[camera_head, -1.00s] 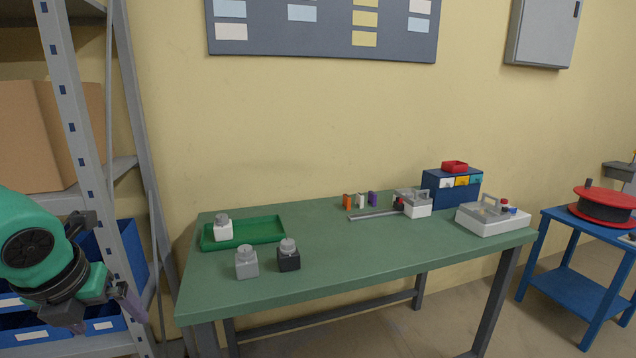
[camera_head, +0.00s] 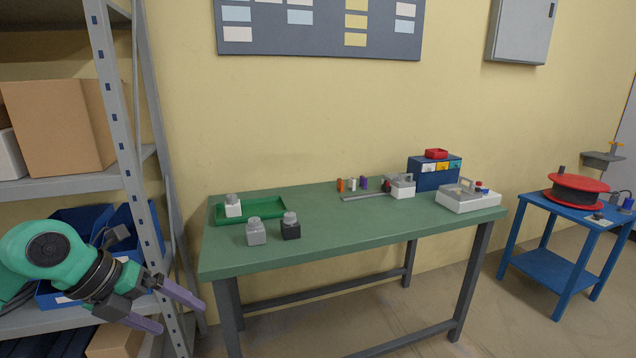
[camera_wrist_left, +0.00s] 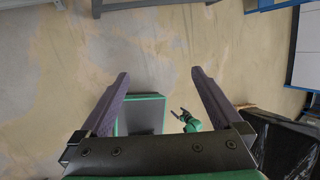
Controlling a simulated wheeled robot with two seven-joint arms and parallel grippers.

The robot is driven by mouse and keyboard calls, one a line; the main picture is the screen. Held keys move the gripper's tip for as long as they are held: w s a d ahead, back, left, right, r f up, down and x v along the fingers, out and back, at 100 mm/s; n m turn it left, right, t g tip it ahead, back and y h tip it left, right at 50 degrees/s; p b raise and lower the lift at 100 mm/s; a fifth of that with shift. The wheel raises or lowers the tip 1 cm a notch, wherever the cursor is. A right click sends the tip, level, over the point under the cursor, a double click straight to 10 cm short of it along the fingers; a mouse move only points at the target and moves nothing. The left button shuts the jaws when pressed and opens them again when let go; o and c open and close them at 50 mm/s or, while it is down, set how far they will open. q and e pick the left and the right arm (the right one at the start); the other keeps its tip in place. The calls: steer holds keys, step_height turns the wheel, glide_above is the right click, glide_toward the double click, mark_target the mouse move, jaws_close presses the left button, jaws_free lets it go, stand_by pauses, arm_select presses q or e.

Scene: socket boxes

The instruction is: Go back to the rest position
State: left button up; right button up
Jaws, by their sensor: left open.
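My left gripper (camera_head: 182,317) is at the lower left in the head view, in front of the shelf rack and left of the table. Its two purple fingers are apart with nothing between them. In the left wrist view the open fingers (camera_wrist_left: 160,75) point out over the bare floor. A small green arm end with a dark gripper (camera_wrist_left: 183,116) shows there beyond my left fingers; it looks like my right one, too small to judge its jaws. My right gripper is not in the head view.
The shelf rack (camera_head: 118,110) stands close by my left arm. A blue cart (camera_head: 560,265) is at right.

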arm_select(q)
steer(key=w+d+n+t+h+p, duration=0.1)
steer(key=w+d+n+h, duration=0.1)
steer(key=w+d+h, duration=0.25)
steer(key=w+a+f+n+t+p, duration=0.3)
steer(key=w+a+f+n+t, duration=0.4)
steer(key=f+n, duration=0.4)
steer(key=s+a+f+n+y, duration=0.2)
steer(key=f+n, duration=0.1)
steer(key=f, duration=0.4)
steer(key=s+a+f+n+y+p, duration=0.1)
steer(key=s+a+f+n+y, duration=0.2)
steer(key=f, duration=0.4)
steer(key=s+a+f+n+y, duration=0.1)
steer(key=f+n+y, duration=0.1)
steer(key=f+n, duration=0.35)
steer(key=s+d+f+n+g+y+p, duration=0.1)
steer(key=s+f+n+g+y, duration=0.3)
steer(key=s+f, duration=1.3)
steer(key=s+d+f+g, duration=0.2)
steer(key=s, duration=0.5)
steer(key=s+d+f+n+g+h, duration=0.1)
steer(key=s+d+f+g, duration=0.1)
steer(key=s, duration=0.6)
steer(key=s+d+f+n+g+p, duration=0.1)
steer(key=s+d+f+g, duration=0.2)
steer(key=s, duration=0.4)
steer(key=shift+s+f+h, duration=0.35)
steer(key=shift+s+f, duration=0.05)
steer(key=shift+f, duration=0.25)
